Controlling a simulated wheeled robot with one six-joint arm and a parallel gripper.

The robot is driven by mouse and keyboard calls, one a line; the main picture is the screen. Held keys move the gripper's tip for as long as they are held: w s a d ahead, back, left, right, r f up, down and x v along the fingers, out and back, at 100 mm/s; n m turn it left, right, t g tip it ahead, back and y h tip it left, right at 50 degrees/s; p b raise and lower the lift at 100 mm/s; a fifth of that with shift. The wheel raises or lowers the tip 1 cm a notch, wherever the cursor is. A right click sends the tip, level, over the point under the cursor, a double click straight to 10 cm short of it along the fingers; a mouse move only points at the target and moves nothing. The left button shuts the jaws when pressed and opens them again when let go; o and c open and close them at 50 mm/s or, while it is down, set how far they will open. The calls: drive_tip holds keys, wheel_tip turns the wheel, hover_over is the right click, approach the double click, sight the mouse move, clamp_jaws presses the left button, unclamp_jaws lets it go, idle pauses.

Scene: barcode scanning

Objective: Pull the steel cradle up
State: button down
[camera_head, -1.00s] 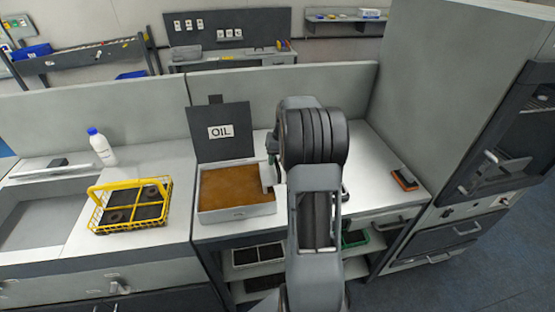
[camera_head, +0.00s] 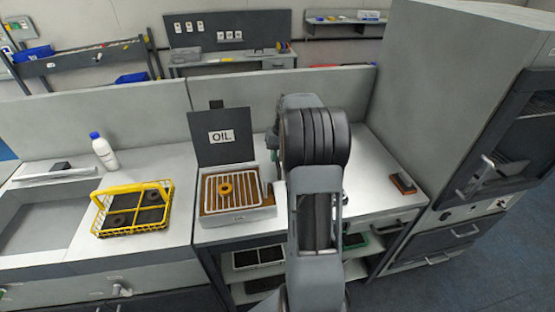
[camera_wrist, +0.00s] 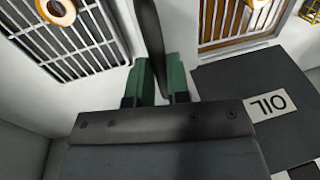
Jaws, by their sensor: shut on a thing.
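The steel cradle (camera_head: 222,205), a pale barred rack, shows inside the oil box, above the brown oil, with a tan ring (camera_head: 225,190) on its bars. Part of the cradle also shows at the top right of the wrist view (camera_wrist: 231,22). The oil box (camera_head: 238,220) has its dark lid (camera_head: 222,150) marked OIL standing open behind it. My gripper (camera_wrist: 160,80) has green fingers, closed on a dark upright lever (camera_wrist: 150,30), just right of the box. The lever's join to the cradle is hidden, and my arm covers much of this area in the head view.
A barred grate (camera_wrist: 75,45) with a tan ring shows at the wrist view's left. A yellow basket (camera_head: 97,221) with rings and a white bottle (camera_head: 104,155) stand left of the box. An orange-black object (camera_head: 403,184) lies right. A tall grey cabinet (camera_head: 430,100) bounds the right side.

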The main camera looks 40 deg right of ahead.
wheel_tip(320, 180, up, 3)
drive_tip(key=shift+f, duration=0.15)
drive_tip(key=shift+w+f, duration=0.1)
drive_tip(key=c, duration=1.5)
unclamp_jaws()
drive_tip(key=o, duration=0.4)
drive_tip(key=shift+f, duration=0.1)
wheel_tip(320, 180, up, 14)
drive_tip(key=s+d, duration=0.1)
drive_tip(key=d, duration=0.1)
drive_tip(key=shift+s+d+f+b, duration=0.15)
drive_tip(key=shift+s+f+b, duration=0.05)
drive_tip(key=shift+b, duration=0.2)
